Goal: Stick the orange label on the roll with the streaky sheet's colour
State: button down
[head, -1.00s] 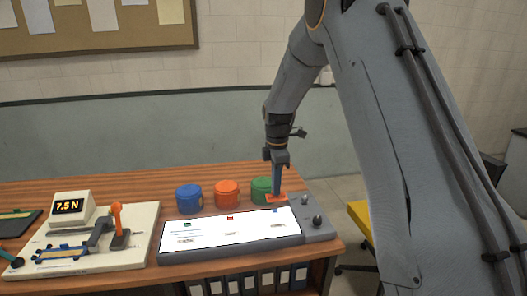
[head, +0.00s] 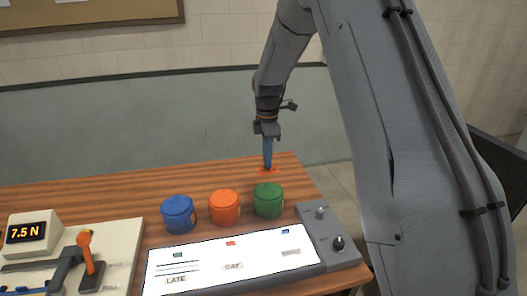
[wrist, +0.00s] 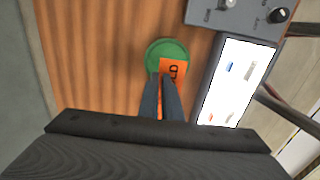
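Blue (head: 178,213), orange (head: 224,206) and green (head: 268,202) rolls stand in a row on the wooden table. My gripper (head: 267,166) is shut on the orange label (head: 268,171), just behind the green roll in the head view. In the wrist view the label (wrist: 173,72), with dark lettering, overlaps part of the green roll (wrist: 163,48); contact cannot be told. On the lit panel (head: 215,275), the left sheet, "LATE", has dark streaks and a green patch (head: 177,254). The "DAY" sheet has a red-orange patch (head: 231,243); the right sheet has a blue patch (head: 285,231).
A knob box (head: 328,240) adjoins the panel's right end. A force device (head: 33,233) reading 7.5 N and an orange-handled lever (head: 88,255) stand at the left. The table behind the rolls is clear.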

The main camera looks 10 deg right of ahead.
jog(key=shift+w+d+f, duration=0.1)
jog(key=shift+f, duration=0.05)
jog(key=b, duration=0.4)
send_over(268, 188)
jog(key=shift+w+f, duration=0.2)
jog(key=shift+f, duration=3.95)
jog(key=shift+f, duration=0.25)
jog(key=c, duration=1.3)
grip_release()
jog(key=shift+c, duration=0.2)
jog(key=shift+r, duration=0.15)
